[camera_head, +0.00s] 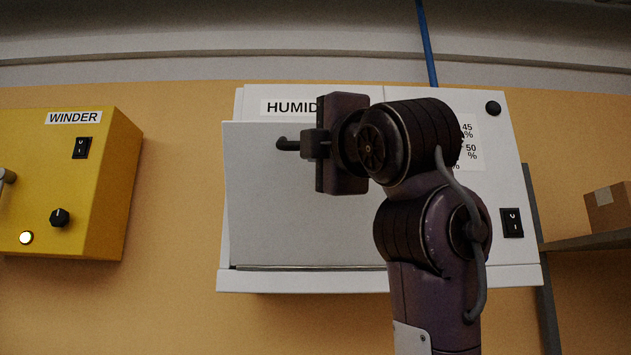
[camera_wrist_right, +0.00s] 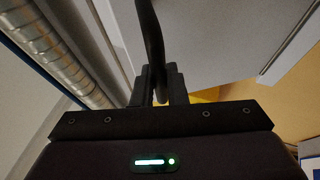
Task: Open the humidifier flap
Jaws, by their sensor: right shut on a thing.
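The humidifier (camera_head: 380,97) is a white wall box, its name label partly covered by my arm. Its pale grey flap (camera_head: 270,210) covers the left part of the front. The flap's top edge stands out from the box, so it looks tilted slightly open above its lower edge. My right gripper (camera_head: 312,144) is shut on the flap's dark handle (camera_head: 287,144), near the flap's top. In the right wrist view, the handle (camera_wrist_right: 150,35) runs between the two fingers of the right gripper (camera_wrist_right: 159,88). My left gripper is in neither view.
A yellow winder box (camera_head: 50,180) with a switch, knob and lit green lamp hangs at the left. A humidifier switch (camera_head: 511,222) and a shelf with a cardboard box (camera_head: 608,208) are at the right. A ribbed silver duct (camera_wrist_right: 50,45) shows in the wrist view.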

